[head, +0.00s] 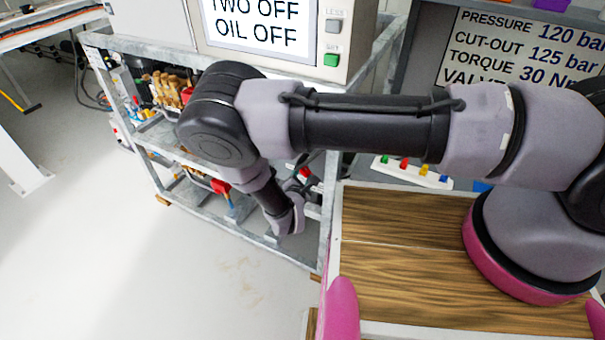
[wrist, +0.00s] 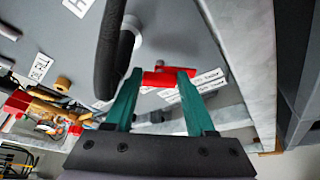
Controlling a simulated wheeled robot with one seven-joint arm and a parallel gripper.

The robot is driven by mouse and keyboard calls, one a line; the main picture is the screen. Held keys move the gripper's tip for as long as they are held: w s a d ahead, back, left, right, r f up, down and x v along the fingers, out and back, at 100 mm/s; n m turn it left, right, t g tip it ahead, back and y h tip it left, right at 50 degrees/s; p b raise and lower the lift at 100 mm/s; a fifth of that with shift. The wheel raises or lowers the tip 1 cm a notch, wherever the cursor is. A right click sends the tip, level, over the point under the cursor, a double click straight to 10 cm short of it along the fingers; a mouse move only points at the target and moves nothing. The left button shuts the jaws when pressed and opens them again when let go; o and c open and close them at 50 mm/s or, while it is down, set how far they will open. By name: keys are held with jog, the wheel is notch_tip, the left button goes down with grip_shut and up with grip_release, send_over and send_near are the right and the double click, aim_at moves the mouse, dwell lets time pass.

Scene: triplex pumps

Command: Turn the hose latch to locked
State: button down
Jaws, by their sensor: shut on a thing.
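In the wrist view, my gripper (wrist: 160,76) has two teal fingers closed on a red latch handle (wrist: 158,80). The red piece lies across the picture between the fingertips. A thick black hose (wrist: 112,45) runs down just left of the latch and curves past a pale round fitting (wrist: 132,25). White labels (wrist: 195,82) lie just right of the latch; their print is too small to read. In the head view my arm hides the fingers and the latch.
A grey metal frame (head: 143,45) with shelves holds pump parts and red valves. A display (head: 262,22) with a green button sits on top. A wooden-topped surface (head: 400,270) is at the right.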

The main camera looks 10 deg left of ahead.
jog(key=m, duration=0.1)
jog(key=m+t+y, duration=0.1)
jog(key=shift+d+f+m, duration=0.2)
jog(key=shift+f+m, duration=0.05)
jog(key=shift+m, duration=0.15)
jog(key=m, duration=0.1)
jog(key=m+t, duration=0.1)
jog(key=m, duration=0.1)
jog(key=m+t, duration=0.1)
jog(key=shift+s+f+m+y, duration=0.1)
jog(key=shift+f+m+y, duration=0.2)
jog(key=shift+f+y, duration=0.1)
jog(key=shift+c, duration=1.2)
grip_release()
